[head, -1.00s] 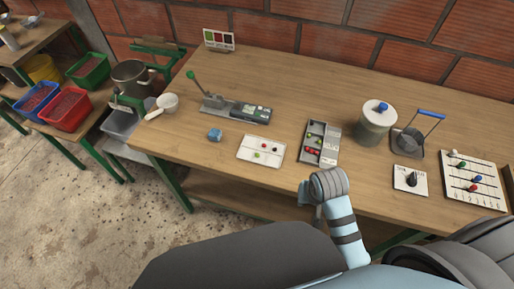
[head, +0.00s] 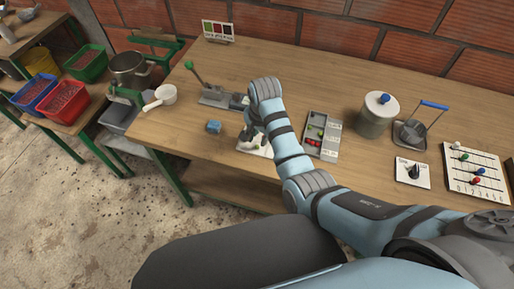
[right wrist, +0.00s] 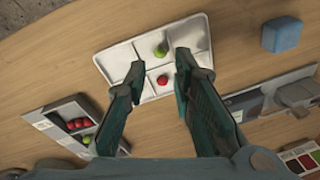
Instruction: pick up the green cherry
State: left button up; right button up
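The green cherry (right wrist: 160,50) lies in a compartment of a shallow white tray (right wrist: 118,56) in the right wrist view. A red cherry (right wrist: 162,79) lies close by, across a low divider. My right gripper (right wrist: 159,63) is open and empty, its fingertips reaching over the tray on both sides of the cherries, apart from them in the picture. In the head view my right gripper (head: 250,134) is over the white tray (head: 245,150) and hides most of it, cherries included. My left gripper is not in view.
A grey compartment box (head: 322,135) with red and green cherries stands right of the tray; it also shows in the right wrist view (right wrist: 62,112). A blue cube (head: 214,127) and a lever device (head: 215,97) are close. A lidded jar (head: 377,112) stands further right.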

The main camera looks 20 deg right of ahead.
aim_at(257, 146)
jog(key=f, duration=0.1)
jog(key=f+b, duration=0.1)
jog(key=f, duration=0.3)
jog(key=shift+w+a, duration=0.1)
jog(key=shift+w, duration=0.3)
jog(key=shift+c, duration=0.2)
jog(key=c, duration=0.4)
jog(key=shift+r, duration=0.1)
